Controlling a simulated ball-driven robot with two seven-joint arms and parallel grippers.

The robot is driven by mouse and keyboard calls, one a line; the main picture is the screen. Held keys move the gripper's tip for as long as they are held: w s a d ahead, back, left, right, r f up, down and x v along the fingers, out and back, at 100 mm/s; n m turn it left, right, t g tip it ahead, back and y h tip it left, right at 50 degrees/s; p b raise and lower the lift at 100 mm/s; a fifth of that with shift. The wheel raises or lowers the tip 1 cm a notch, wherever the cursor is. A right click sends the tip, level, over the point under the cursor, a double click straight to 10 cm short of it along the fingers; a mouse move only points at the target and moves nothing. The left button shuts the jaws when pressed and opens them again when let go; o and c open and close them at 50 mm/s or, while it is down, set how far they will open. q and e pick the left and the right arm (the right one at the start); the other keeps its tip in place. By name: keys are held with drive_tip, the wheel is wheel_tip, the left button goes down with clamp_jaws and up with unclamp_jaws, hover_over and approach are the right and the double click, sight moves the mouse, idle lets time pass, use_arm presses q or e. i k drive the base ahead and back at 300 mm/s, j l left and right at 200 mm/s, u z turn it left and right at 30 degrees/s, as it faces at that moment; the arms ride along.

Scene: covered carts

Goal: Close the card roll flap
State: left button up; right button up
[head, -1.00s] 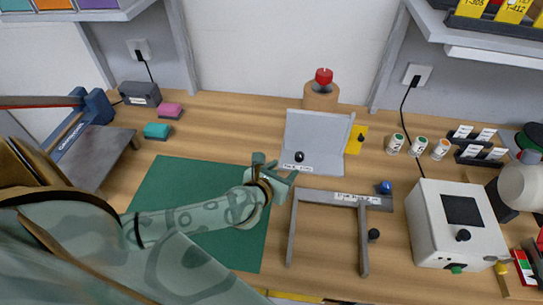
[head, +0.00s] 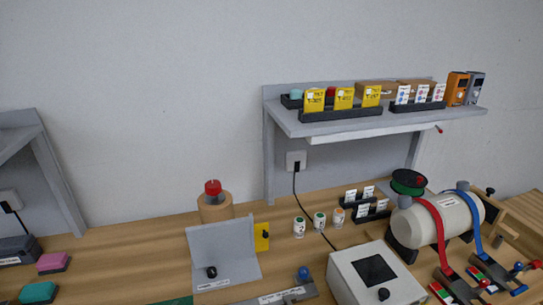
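No part is legibly marked as the card roll flap. A grey folded panel (head: 222,252) stands at the lower middle, its back leaf upright and its front leaf low, with a black knob (head: 211,272) and a label too small to read. A yellow card-like plate (head: 262,237) with a dark knob stands at its right edge. A white roll (head: 445,219) lies at the right, wrapped by a red strap (head: 432,222) and a blue strap (head: 473,218). Neither of my grippers is in view.
A wooden post with a red knob (head: 213,188) stands behind the panel. A white box (head: 375,275) with a dark screen stands at the lower right. Small jars (head: 319,222) and a shelf (head: 345,122) are behind. Bare bench (head: 140,262) lies left of the panel.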

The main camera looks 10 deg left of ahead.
sight(260, 231)
drive_tip(key=k+l, duration=0.1)
drive_tip(key=k, duration=0.9)
